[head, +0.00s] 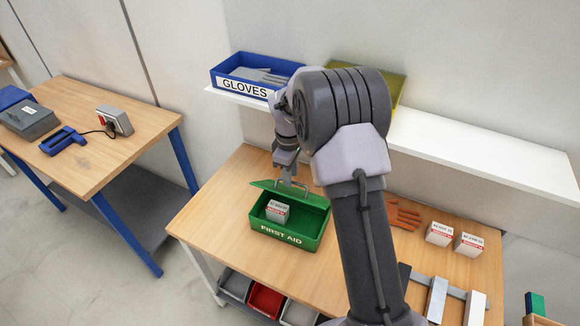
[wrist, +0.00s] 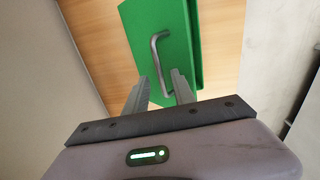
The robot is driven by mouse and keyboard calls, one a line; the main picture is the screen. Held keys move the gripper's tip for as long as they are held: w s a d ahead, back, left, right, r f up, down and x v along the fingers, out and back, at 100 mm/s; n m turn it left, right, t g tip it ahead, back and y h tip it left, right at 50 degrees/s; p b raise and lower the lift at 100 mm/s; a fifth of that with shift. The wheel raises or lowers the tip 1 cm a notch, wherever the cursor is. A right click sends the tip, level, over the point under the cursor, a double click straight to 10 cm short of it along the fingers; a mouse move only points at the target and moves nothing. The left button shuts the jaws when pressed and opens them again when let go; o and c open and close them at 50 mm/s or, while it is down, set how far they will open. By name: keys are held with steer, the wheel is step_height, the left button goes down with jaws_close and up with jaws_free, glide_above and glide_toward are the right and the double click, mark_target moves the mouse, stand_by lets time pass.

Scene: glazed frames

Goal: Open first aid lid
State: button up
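The green first aid box (head: 285,237) stands on the wooden table with its front label facing me. Its lid (head: 264,184) is raised at the back, so the inside shows, with a small white carton (head: 277,211) in it. The lid (wrist: 178,45) fills the upper middle of the wrist view, with its grey metal handle (wrist: 156,55). My gripper (head: 288,180) is at the raised lid's handle. In the wrist view my gripper's fingers (wrist: 160,76) are apart, with the handle's lower end between them. I cannot tell whether they touch it.
A narrow white shelf (head: 480,155) with a blue GLOVES bin (head: 242,88) and a yellow-green bin is above the table's back. Orange gloves (head: 404,216) and two white cartons (head: 439,233) lie to the right. The table left of the box is clear.

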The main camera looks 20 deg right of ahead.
mark_target(289, 192)
step_height(289, 192, up, 17)
steer(key=p, duration=0.2)
steer(key=shift+s+a+p, duration=0.35)
steer(key=shift+s+p, duration=0.05)
